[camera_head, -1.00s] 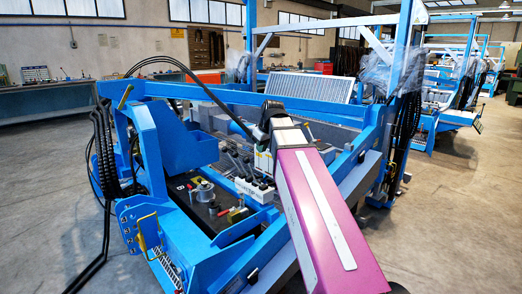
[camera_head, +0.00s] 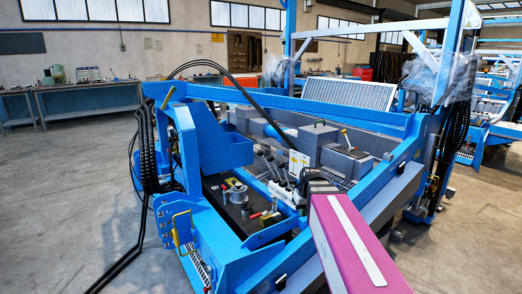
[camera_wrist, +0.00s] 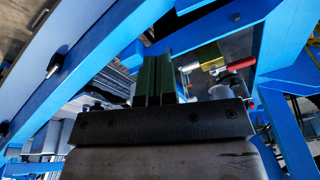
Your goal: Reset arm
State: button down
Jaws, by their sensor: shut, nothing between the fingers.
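My arm's magenta link rises from the bottom right of the head view. Its dark end, toward my gripper, is over the front right of the blue machine (camera_head: 270,92); the fingertips cannot be made out there. In the wrist view, my gripper (camera_wrist: 155,75) shows as two dark fingers side by side with no visible gap, holding nothing. Beyond the fingers, blue beams of the machine cross the wrist view.
A dark plate (camera_head: 213,186) on the machine carries a round metal part (camera_head: 234,190) and small red and yellow fittings. A black hose (camera_head: 235,80) arches over the machine. Workbenches (camera_head: 85,98) stand back left. Open concrete floor (camera_head: 70,185) lies at the left.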

jog(key=s+d+f+m+g, duration=0.1)
jog(key=s+f+m, duration=0.1)
jog(key=s+f, duration=0.8)
notch_tip(320, 180, down, 5)
jog(key=shift+d+r+m+g+h, duration=0.2)
jog(key=shift+d+m+g+h, duration=0.2)
dwell(0.9)
